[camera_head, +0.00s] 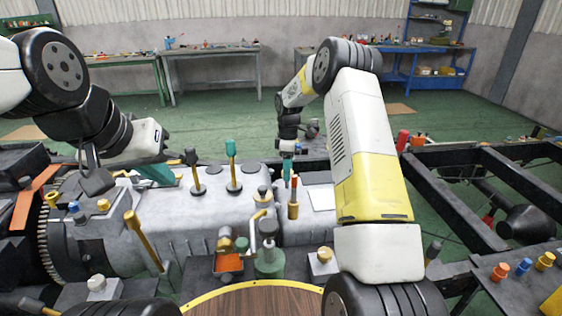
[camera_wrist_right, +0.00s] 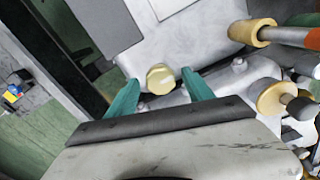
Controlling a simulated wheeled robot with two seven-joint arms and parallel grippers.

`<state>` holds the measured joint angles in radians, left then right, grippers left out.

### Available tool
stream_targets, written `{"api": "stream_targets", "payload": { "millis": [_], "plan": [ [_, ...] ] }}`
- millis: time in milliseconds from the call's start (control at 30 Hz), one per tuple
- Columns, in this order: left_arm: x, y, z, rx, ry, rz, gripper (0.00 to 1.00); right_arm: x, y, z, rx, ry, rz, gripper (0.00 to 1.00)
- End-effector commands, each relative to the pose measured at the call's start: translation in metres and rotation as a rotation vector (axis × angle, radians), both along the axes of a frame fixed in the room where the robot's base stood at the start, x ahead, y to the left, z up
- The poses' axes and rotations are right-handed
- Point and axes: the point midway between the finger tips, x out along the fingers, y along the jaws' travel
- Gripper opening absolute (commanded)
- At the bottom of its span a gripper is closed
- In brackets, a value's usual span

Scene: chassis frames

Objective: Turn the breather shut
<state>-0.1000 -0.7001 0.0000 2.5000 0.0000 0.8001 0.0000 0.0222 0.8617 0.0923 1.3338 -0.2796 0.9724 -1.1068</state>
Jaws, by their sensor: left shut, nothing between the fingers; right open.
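A round pale-yellow cap (camera_wrist_right: 160,78), which looks like the breather, sits on the grey casing in the right wrist view. My right gripper (camera_wrist_right: 159,86) is open, with one teal finger on each side of this cap; I cannot tell whether they touch it. In the head view my right gripper (camera_head: 288,172) points down over the far side of the casing, and I cannot make out the cap there. My left gripper (camera_head: 158,174) is shut and empty above the left part of the casing.
An orange-banded post (camera_head: 293,198) stands close to my right gripper, with a dark-knobbed yellow fitting (camera_head: 262,193) beside it. Two upright levers (camera_head: 232,165) rise between my grippers. Dark frame rails (camera_head: 455,195) lie right; a wooden round surface (camera_head: 255,302) is in front.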

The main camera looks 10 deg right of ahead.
Motion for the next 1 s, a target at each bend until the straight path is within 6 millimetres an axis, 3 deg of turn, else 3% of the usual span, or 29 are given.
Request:
{"api": "stream_targets", "payload": {
  "millis": [67,400,767,1000],
  "plan": [
    [0.0000,0.0000,0.0000,0.000,0.000,0.000,0.00,0.0000,-0.0001,0.0001,0.000,0.000,0.000,0.60],
    [0.0000,0.0000,0.0000,0.000,0.000,0.000,0.00,0.0000,0.0000,0.0004,0.000,0.000,0.000,0.00],
    [0.0000,0.0000,0.0000,0.000,0.000,0.000,0.00,0.0001,0.0002,0.0006,0.000,0.000,-0.068,0.00],
    [0.0000,0.0000,0.0000,0.000,0.000,0.000,0.00,-0.0001,0.0001,0.0008,0.000,-0.001,-0.235,0.00]
  ]
}}
